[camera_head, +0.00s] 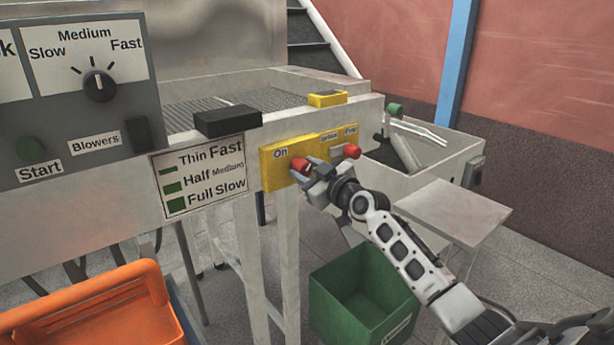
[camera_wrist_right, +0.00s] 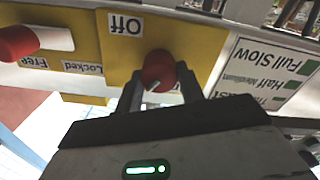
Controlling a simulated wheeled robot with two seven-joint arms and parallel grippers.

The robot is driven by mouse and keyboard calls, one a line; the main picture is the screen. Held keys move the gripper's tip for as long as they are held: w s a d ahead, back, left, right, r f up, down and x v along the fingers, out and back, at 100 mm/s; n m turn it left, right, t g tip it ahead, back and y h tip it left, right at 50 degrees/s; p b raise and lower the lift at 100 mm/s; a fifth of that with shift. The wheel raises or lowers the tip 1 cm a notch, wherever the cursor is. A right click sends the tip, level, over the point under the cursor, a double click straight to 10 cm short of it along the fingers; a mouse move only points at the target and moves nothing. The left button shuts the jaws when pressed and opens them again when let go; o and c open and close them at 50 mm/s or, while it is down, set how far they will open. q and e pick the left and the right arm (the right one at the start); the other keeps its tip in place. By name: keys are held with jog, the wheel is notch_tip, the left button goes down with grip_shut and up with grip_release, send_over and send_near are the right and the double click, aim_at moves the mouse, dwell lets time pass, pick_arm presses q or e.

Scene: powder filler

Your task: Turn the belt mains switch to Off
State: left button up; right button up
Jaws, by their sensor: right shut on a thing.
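The belt mains switch is a red knob (camera_head: 299,165) on a yellow plate (camera_head: 272,172) on the machine's side rail. An "On" label (camera_head: 281,152) shows above it in the head view. My right gripper (camera_head: 309,174) is shut on this knob. In the right wrist view the red knob (camera_wrist_right: 158,68) sits between the two fingertips (camera_wrist_right: 160,86), and an upside-down "Off" label (camera_wrist_right: 125,23) shows beside it. A pale mark shows on the knob, but its pointing direction is hard to tell. My left gripper is not in view.
A second red-ended handle (camera_head: 351,151) is close by, near "Locked" (camera_wrist_right: 83,68) and "Free" (camera_wrist_right: 33,62) labels. A black box (camera_head: 227,122) sits left above the plate. A green bin (camera_head: 350,300) and an orange crate (camera_head: 150,275) stand below.

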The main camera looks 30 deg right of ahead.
jog(key=n+b, duration=0.2)
jog(key=n, duration=0.1)
jog(key=shift+f+n, duration=0.15)
jog(key=shift+n, duration=0.25)
jog(key=n, duration=0.3)
jog(key=shift+n, duration=0.3)
jog(key=n+p, duration=0.1)
jog(key=n, duration=0.3)
jog(key=shift+a+f+n+p, duration=0.1)
jog(key=shift+n+p, duration=0.35)
jog(key=shift+n, duration=1.75)
jog(key=o, duration=1)
